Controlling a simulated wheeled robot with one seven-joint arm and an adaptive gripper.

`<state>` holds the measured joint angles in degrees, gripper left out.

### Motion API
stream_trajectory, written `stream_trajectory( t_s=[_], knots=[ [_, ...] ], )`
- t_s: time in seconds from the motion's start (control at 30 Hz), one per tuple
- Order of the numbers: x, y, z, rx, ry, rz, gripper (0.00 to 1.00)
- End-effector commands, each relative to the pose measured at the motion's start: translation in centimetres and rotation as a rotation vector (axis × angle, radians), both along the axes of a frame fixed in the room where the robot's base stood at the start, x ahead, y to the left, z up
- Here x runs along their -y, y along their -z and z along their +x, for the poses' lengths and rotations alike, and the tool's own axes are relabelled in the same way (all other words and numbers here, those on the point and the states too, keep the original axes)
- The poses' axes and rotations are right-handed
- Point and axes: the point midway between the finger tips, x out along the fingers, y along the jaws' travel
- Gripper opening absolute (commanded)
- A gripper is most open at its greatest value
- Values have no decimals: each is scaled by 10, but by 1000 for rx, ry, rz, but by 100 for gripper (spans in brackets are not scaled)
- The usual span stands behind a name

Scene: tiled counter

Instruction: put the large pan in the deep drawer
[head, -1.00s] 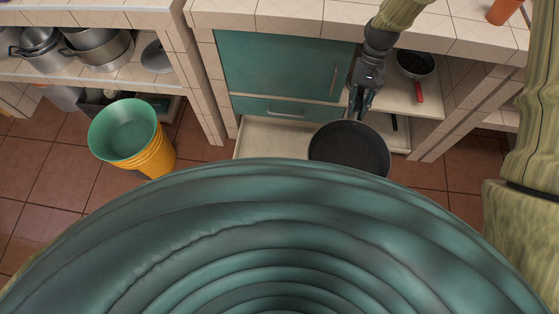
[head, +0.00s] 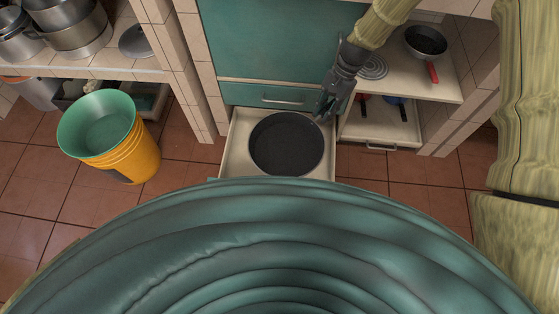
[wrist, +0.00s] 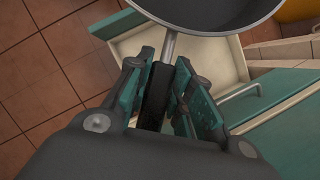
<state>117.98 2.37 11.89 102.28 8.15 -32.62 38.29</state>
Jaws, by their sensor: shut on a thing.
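The large black pan (head: 286,143) appears level over the open deep drawer (head: 236,158) in the head view. Whether it touches the drawer floor I cannot tell. My gripper (head: 325,108) is at the pan's right side, shut on its handle. In the wrist view the fingers (wrist: 158,98) close around the dark handle (wrist: 155,92), and part of the pan (wrist: 212,10) shows at the top. The drawer's pale inside (wrist: 205,58) shows below the pan there. My own body hides the drawer's front part in the head view.
A closed teal drawer (head: 275,97) sits above the open one. At right, a small pan with a red handle (head: 426,42) stands on a shelf, above another pulled-out drawer (head: 380,132). Stacked buckets (head: 125,150) stand on the floor at left.

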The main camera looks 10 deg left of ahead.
Motion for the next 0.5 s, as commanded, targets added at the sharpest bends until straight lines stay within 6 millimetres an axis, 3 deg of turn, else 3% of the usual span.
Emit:
stream_trajectory(
  t_s=[0.03,0.5],
  knots=[
    [-4,20,2,1,25,1,0],
    [-38,119,20,1,308,1,0]
  ],
)
